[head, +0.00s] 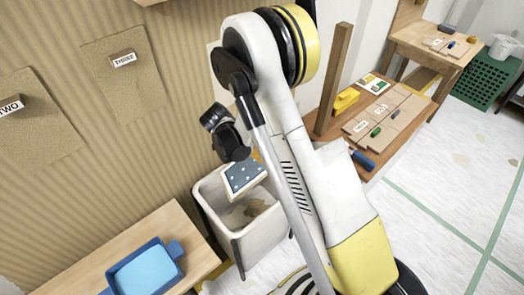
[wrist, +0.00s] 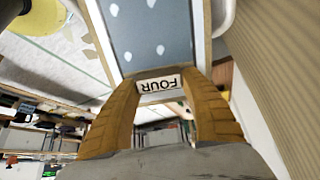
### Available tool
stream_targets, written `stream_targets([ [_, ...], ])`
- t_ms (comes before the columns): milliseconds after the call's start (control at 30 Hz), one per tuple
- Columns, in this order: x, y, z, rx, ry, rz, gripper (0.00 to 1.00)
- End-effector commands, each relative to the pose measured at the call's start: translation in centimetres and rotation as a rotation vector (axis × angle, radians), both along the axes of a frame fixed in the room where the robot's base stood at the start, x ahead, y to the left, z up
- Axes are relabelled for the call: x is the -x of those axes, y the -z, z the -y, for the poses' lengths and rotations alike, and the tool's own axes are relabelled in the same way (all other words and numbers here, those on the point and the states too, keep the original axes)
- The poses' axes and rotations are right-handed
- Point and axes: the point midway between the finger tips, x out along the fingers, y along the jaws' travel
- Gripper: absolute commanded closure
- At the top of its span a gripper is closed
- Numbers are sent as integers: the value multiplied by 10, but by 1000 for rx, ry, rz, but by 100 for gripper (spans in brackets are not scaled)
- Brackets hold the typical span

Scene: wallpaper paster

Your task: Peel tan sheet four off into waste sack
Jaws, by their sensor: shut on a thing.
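My gripper (wrist: 160,78) is shut at the edge of a panel with the label FOUR (wrist: 159,84). The panel (wrist: 150,35) shows a blue-grey face with white spots and a pale tan border. In the head view the same spotted panel (head: 241,177) is tilted over the mouth of the open pale waste sack (head: 254,243). Brown scraps (head: 256,208) lie inside the sack. My arm hides my gripper's fingers in the head view. Tan sheets TWO (head: 30,125) and THREE (head: 128,85) hang on the ribbed wall at left.
A wooden bench with a blue tray (head: 148,271) stands at lower left. Another bench (head: 408,128) with boards, a yellow tool (head: 346,101) and small handled tools is at right. Pale floor is open at far right.

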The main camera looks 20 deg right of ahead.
Motion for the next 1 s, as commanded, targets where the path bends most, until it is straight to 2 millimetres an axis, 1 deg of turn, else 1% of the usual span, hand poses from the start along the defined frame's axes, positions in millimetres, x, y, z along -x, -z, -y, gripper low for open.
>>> stream_targets([
  [67,0,3,-1,0,-2,-1,79],
  [167,0,14,0,1,-2,-1,79],
  [400,0,47,0,1,-2,-1,79],
  [700,0,80,0,1,-2,-1,79],
  [833,0,90,0,1,-2,-1,79],
  [1000,0,98,0,1,-2,0,79],
])
